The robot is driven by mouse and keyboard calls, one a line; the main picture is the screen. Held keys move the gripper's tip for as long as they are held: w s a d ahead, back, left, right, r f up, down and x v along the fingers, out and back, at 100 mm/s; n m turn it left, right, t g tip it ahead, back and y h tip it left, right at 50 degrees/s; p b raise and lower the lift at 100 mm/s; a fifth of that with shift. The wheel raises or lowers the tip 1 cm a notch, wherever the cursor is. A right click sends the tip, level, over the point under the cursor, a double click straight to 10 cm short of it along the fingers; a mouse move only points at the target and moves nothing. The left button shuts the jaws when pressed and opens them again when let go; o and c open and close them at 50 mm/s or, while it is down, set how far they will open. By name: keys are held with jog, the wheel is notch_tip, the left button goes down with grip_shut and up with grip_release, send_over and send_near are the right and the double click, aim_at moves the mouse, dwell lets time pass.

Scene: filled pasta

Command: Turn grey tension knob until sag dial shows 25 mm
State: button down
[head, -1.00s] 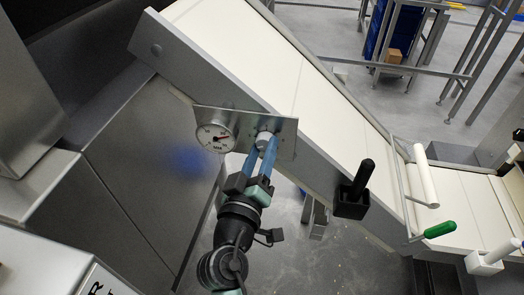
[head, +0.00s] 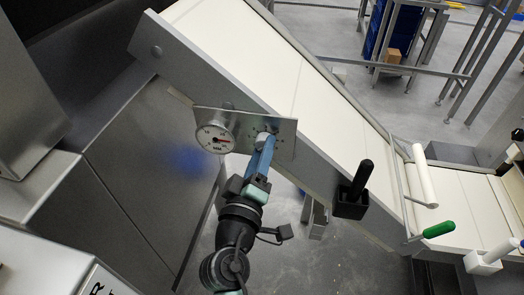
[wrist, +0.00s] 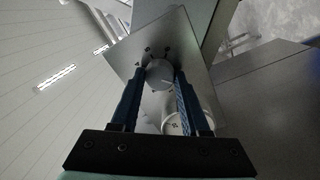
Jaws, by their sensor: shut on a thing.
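The grey tension knob (wrist: 159,74) sits on a metal plate on the conveyor's side. In the head view the knob (head: 264,136) is mostly hidden by my gripper (head: 265,142). In the wrist view my gripper (wrist: 159,78) has its two blue fingers shut on the knob, one on each side. The round white sag dial (head: 215,137) is left of the knob on the same plate. Its red needle points roughly right; the numbers are too small to read surely. In the wrist view the dial (wrist: 180,124) is partly hidden by the right finger.
The metal plate (head: 287,148) is fixed to the sloping conveyor's side wall. The white belt (head: 270,70) runs behind it. A black handle (head: 361,178) in a black block and a green handle (head: 439,229) are to the right. A steel cabinet (head: 145,160) is at left.

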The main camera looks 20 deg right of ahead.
jog(key=shift+c, duration=2)
grip_release()
jog(key=b+v, duration=0.3)
jog(key=v, duration=1)
